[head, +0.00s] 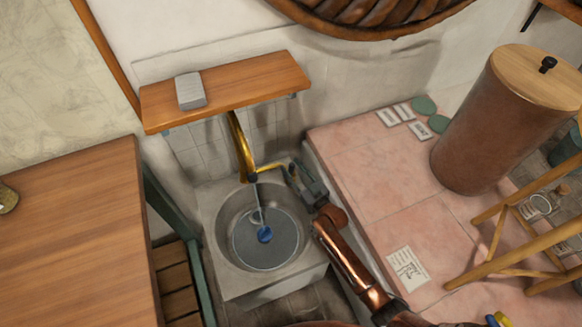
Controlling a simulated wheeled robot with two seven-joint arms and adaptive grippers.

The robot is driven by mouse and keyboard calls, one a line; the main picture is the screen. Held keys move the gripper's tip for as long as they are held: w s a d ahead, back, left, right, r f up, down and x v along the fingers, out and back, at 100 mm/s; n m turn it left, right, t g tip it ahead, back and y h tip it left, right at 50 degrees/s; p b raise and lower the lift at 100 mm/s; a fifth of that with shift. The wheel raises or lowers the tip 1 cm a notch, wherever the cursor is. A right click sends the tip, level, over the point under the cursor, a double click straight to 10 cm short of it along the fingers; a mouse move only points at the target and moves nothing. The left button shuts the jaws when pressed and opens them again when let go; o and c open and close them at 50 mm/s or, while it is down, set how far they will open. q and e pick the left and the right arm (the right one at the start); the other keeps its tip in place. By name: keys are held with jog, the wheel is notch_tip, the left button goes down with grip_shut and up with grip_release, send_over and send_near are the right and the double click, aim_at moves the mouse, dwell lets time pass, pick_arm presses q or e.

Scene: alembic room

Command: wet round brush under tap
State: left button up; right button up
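A brass tap (240,145) rises behind a round grey basin (222,222). A thin pale streak, which looks like running water, drops from its spout into the basin. A small blue round thing (264,235) shows at its lower end; I cannot tell if it is the brush or part of the drain. No round brush shows clearly. My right gripper (290,177) is at the basin's right rear, beside the end of the tap's thin brass side lever (269,167). I cannot tell if it touches the lever or how its fingers stand. My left gripper is out of view.
A wooden shelf (230,88) with a grey block (190,91) hangs over the tap. A wooden table (75,235) stands left. A pink tiled ledge (385,185) lies right, with a large brown lidded drum (500,125), a paper card (408,268) and a wooden stool (520,225).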

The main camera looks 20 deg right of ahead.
jog(key=shift+w, duration=0.2)
grip_shut()
dwell(0.4)
